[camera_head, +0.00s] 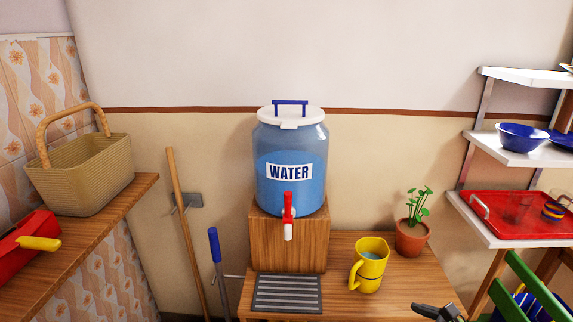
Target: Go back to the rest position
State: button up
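A small dark part of my gripper (438,312) shows at the bottom edge, right of the middle, in the head view. The rest of it is cut off by the frame, so I cannot tell whether it is open or shut. A yellow mug (369,268) with liquid in it stands upright on the wooden table (340,300), to the left of and behind the gripper, apart from it. A water dispenser (290,170) with a red and white tap (288,215) stands on a wooden block (290,245) on the table.
A dark drip tray (287,294) lies below the tap. A potted plant (411,235) stands behind the mug. On the right are shelves with a blue bowl (522,137) and a red tray (505,228). On the left, a wooden counter holds a wicker basket (84,177).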

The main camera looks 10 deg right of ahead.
jog(key=s+a+r+n+g+h+p, duration=0.1)
jog(key=a+r+n+g+p, duration=0.55)
jog(key=a+r+n, duration=0.9)
jog(key=s+a+r+n+h+p, duration=0.1)
jog(key=s+a+r+n, duration=0.2)
jog(key=s+r+n, duration=0.1)
jog(key=s+a+r+n+t+h+p, duration=0.1)
jog(key=s+a+r+n+h+p, duration=0.1)
jog(key=s+r+n, duration=0.3)
jog(key=s+n, duration=0.1)
jog(key=n, duration=0.2)
jog(key=shift+s+a+r+n, duration=0.2)
jog(key=shift+a+r+n, duration=0.05)
jog(key=shift+a+n, duration=0.15)
dwell(0.9)
